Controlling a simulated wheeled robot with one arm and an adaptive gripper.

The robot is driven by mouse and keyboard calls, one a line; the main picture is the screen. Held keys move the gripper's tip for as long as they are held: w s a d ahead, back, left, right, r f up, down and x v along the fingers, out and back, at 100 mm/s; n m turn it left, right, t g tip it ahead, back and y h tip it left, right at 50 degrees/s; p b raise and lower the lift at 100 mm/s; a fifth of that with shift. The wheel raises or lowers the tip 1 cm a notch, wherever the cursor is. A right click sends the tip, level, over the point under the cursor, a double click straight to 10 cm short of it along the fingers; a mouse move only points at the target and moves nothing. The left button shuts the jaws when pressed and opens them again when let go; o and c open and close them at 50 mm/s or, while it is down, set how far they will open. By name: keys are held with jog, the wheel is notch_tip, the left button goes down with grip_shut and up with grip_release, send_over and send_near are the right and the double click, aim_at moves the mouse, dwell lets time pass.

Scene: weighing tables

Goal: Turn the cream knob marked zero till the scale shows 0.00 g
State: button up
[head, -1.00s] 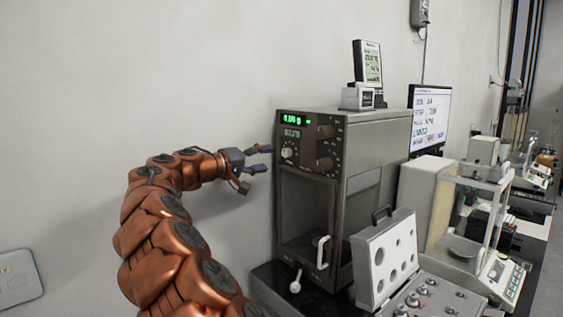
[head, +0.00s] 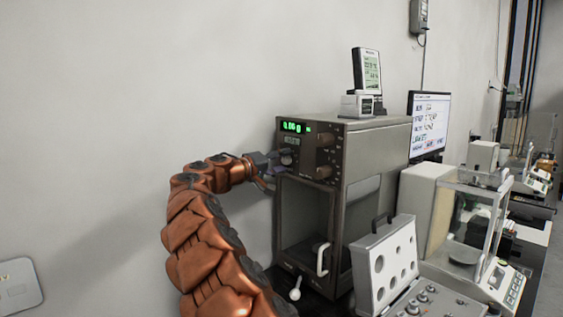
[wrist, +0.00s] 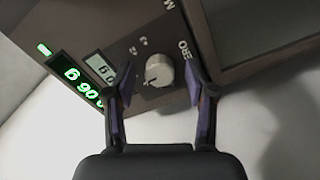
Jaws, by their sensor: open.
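The cream knob (wrist: 158,70) sits on the dark front panel of the scale (head: 308,150), beside the printed word ZERO. It also shows in the head view (head: 287,159), small and partly crowded by my fingers. My gripper (wrist: 158,82) is open, with one finger on each side of the knob; gaps show between the fingers and the knob in the wrist view. The green display (head: 293,127) is lit; in the wrist view (wrist: 82,80) its turned digits look like 0.06 g, though I cannot be sure. A smaller grey display (wrist: 101,66) lies between it and the knob.
Below is the scale's chamber with a white handle (head: 322,260). An open weight case (head: 385,262) and another balance (head: 468,235) stand to the right. The wall side at left is free.

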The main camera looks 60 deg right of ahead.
grip_shut()
dwell(0.4)
jog(key=shift+r+n+p, duration=0.1)
jog(key=shift+n+p, duration=0.2)
jog(key=shift+p, duration=0.1)
jog(key=shift+w+a+r+n+p, duration=0.1)
jog(key=shift+n+p, duration=0.5)
jog(key=shift+p, duration=0.05)
jog(key=n+p, duration=0.2)
jog(key=shift+n, duration=0.3)
jog(key=shift+n+p, duration=0.65)
jog(key=shift+n, duration=0.05)
jog(key=shift+f, duration=0.2)
